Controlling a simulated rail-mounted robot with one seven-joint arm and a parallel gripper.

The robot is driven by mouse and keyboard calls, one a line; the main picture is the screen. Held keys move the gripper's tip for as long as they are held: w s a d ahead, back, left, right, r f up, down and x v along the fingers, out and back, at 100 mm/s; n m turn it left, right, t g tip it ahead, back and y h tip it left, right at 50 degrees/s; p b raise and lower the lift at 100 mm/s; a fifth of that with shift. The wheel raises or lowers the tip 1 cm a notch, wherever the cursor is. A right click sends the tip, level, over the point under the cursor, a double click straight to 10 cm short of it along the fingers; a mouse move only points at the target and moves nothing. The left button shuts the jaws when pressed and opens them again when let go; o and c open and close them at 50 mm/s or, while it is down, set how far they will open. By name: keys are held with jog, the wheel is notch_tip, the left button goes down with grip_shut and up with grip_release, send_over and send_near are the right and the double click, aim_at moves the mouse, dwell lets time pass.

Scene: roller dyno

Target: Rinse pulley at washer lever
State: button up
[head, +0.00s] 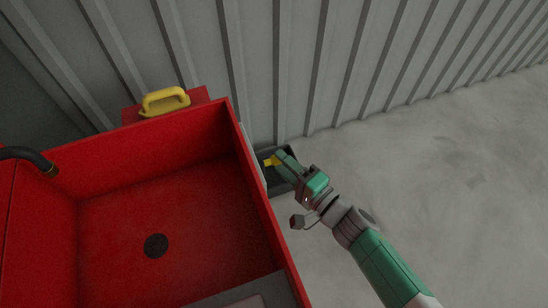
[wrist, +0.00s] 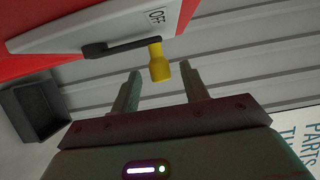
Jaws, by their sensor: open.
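The red parts washer (head: 165,205) fills the left of the head view, its basin empty apart from a round dark drain. Its lever is a black arm (wrist: 120,46) with a yellow knob (wrist: 158,62), beside an OFF label in the wrist view. The knob also shows as a small yellow piece (head: 270,162) at the washer's right side in the head view. My gripper (head: 279,157) is open there. In the wrist view its two fingers (wrist: 160,75) stand on either side of the knob, with gaps visible. I see no pulley.
A dark open bin (wrist: 35,112) lies low beside the washer; the head view shows it behind my gripper (head: 285,185). A yellow handle (head: 165,100) sits at the washer's back. A black spout (head: 30,157) is at left. A corrugated wall (head: 300,60) stands behind; the right floor is clear.

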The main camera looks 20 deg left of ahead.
jog(key=shift+x, duration=1.35)
grip_shut()
jog(key=shift+w+a+r+p, duration=0.15)
jog(key=shift+r+p, duration=0.3)
jog(key=shift+p, duration=0.7)
jog(key=shift+w+a+r+g+h+p, duration=0.1)
jog(key=shift+w+a+g+h+p, duration=0.15)
jog(key=shift+h+p, duration=0.5)
jog(key=p, duration=0.2)
jog(key=f+m+g+h+p, duration=0.1)
jog(key=p, duration=0.1)
jog(key=shift+w+a+f, duration=0.2)
jog(key=shift+w+a, duration=0.15)
jog(key=shift+w, duration=0.05)
grip_release()
